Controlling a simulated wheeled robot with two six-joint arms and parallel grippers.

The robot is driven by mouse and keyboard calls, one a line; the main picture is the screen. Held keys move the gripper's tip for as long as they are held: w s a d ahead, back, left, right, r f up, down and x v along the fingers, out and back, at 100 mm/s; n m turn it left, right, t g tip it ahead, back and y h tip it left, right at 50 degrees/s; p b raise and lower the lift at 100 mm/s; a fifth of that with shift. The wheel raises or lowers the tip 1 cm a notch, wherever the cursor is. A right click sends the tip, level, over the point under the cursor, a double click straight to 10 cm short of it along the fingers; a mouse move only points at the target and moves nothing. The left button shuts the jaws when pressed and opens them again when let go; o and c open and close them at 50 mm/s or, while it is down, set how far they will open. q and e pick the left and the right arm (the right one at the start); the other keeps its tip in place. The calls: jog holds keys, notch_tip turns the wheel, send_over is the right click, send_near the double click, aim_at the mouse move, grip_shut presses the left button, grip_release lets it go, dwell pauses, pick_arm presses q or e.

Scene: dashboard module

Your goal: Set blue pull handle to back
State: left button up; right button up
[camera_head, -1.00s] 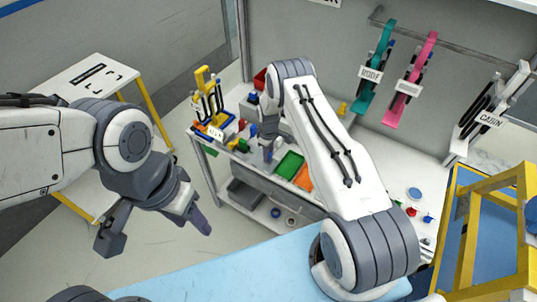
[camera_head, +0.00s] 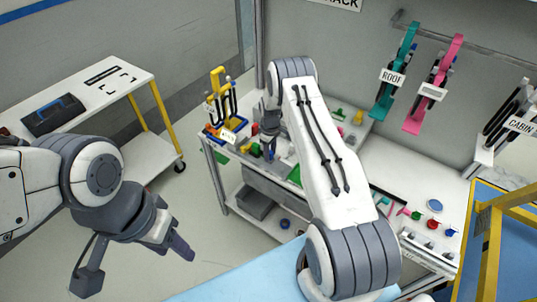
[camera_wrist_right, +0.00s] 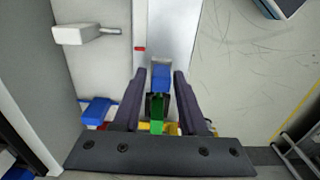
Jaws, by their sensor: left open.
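In the right wrist view a small blue block (camera_wrist_right: 161,77) sits between the fingertips of my right gripper (camera_wrist_right: 158,80), above a green part. Gaps show on both sides of the block, so the fingers are apart. In the head view the right gripper (camera_head: 268,142) is small, over the cluttered left end of the workbench. A dark module with a blue bar (camera_head: 55,112) lies on the white cart at the left. I cannot tell which blue part is the pull handle. My left gripper (camera_head: 135,264) is open and empty over the floor, in front of the cart.
The white cart (camera_head: 125,78) has yellow legs. The workbench (camera_head: 395,165) holds several small coloured parts and a yellow tool rack (camera_head: 217,88). Teal (camera_head: 395,75) and pink (camera_head: 432,85) pieces hang at the back. A yellow frame (camera_head: 490,235) stands at the right.

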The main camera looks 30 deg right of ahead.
jog(key=shift+o, duration=0.3)
jog(key=shift+s, duration=0.1)
notch_tip(320, 180, up, 10)
jog(key=b, duration=0.3)
jog(key=shift+f, duration=0.15)
jog(key=shift+r, duration=0.4)
